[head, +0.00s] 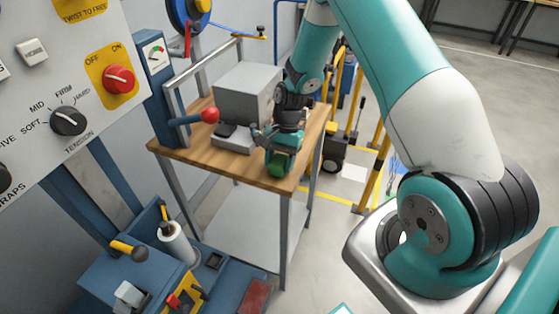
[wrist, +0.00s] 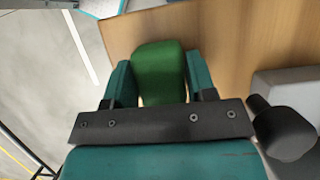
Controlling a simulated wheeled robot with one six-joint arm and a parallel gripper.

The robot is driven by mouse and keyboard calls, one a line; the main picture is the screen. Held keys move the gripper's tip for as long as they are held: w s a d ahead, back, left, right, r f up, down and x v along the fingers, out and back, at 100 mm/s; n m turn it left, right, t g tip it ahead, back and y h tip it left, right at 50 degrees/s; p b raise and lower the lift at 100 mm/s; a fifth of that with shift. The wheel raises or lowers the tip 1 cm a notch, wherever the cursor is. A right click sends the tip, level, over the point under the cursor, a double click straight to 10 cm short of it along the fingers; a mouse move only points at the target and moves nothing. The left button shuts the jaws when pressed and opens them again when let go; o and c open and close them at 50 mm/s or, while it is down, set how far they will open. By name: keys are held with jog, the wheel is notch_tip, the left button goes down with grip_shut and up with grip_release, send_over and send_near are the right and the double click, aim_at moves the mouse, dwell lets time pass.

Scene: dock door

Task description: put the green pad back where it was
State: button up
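The green pad (wrist: 160,68) lies between the two teal fingers of my gripper (wrist: 158,80) in the wrist view. Both fingers touch its sides, so my gripper looks shut on it. In the head view, my gripper (head: 282,148) points down at the front right part of the wooden table (head: 190,152), with the pad (head: 278,168) at its tip. I cannot tell whether the pad rests on the tabletop or hangs just above it.
A grey box machine (head: 247,92) with a red-knobbed lever (head: 210,115) stands on the table, close left of my gripper. A control panel (head: 60,80) fills the upper left. Yellow rails (head: 372,175) stand right of the table. Bare tabletop shows at the front left.

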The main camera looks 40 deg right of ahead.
jog(key=o, duration=0.3)
jog(key=shift+r, duration=0.25)
jog(key=b+v, duration=0.2)
jog(key=v, duration=0.9)
notch_tip(320, 180, up, 6)
jog(key=n, duration=0.3)
send_over(273, 161)
jog(key=s+a+r+n+t, duration=0.1)
jog(key=s+a+r+n, duration=0.2)
jog(key=s+a+n, duration=0.2)
jog(key=s+a+r+n, duration=0.4)
jog(key=s+a+n, duration=0.1)
jog(key=s, duration=0.5)
jog(key=s+a+r+n+t, duration=0.1)
jog(key=s+a+r+n, duration=0.2)
jog(key=s+a+n, duration=0.2)
jog(key=shift+s+a+r+t, duration=0.1)
jog(key=shift+s+t, duration=0.05)
jog(key=shift+s, duration=0.5)
jog(key=shift+s+a+r+t, duration=0.1)
jog(key=shift+s+t, duration=0.05)
jog(key=shift+s, duration=0.5)
